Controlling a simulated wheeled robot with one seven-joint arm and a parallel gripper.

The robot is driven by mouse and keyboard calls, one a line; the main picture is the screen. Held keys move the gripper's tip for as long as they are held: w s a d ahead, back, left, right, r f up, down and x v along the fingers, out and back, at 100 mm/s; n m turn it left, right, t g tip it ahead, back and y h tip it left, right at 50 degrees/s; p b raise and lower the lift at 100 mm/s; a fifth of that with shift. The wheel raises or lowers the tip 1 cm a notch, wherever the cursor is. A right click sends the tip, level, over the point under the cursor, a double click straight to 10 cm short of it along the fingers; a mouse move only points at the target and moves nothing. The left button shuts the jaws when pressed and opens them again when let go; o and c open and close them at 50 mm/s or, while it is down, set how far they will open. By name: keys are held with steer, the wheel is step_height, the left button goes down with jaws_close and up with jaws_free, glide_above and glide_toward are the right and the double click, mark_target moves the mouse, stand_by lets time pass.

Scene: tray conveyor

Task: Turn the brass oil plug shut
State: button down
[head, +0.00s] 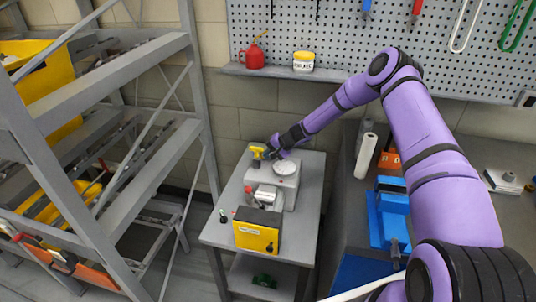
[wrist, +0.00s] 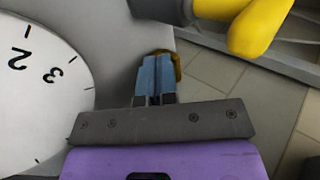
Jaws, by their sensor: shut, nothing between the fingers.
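The brass oil plug (wrist: 178,66) shows in the wrist view as a small brass-coloured piece at the edge of a grey housing, partly hidden behind my fingertips. My gripper (wrist: 157,78) has its blue fingers together, empty, over or against the plug; I cannot tell whether they touch it. In the head view my gripper (head: 273,150) is at the back of the grey machine (head: 264,190), and I cannot make out the plug there. The plug's turned position is not clear.
A white numbered dial (wrist: 40,95) lies left of my fingers; a yellow handle (wrist: 262,25) is close above right. In the head view, a yellow box (head: 257,238) stands on the bench front. A metal rack (head: 150,75) is left, a blue vise (head: 390,215) right.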

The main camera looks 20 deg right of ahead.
steer(key=shift+s+a, duration=0.3)
steer(key=shift+a, duration=0.35)
stand_by(1.3)
steer(key=shift+w, duration=0.1)
steer(key=shift+d, duration=0.15)
steer(key=shift+w+d+r, duration=0.1)
steer(key=shift+w+d, duration=0.25)
steer(key=shift+d, duration=0.2)
steer(key=shift+w+d+r, duration=0.1)
steer(key=shift+w+d, duration=0.2)
steer(key=shift+d, duration=0.35)
steer(key=shift+d+r, duration=0.15)
steer(key=v, duration=0.5)
steer(key=s+a+v, duration=0.1)
steer(key=v, duration=0.1)
steer(key=shift+s+d+r, duration=0.2)
steer(key=shift+s+r, duration=0.05)
steer(key=shift+r, duration=0.1)
steer(key=shift+s+d+r, duration=0.25)
steer(key=shift+s+r, duration=0.25)
steer(key=shift+r, duration=0.05)
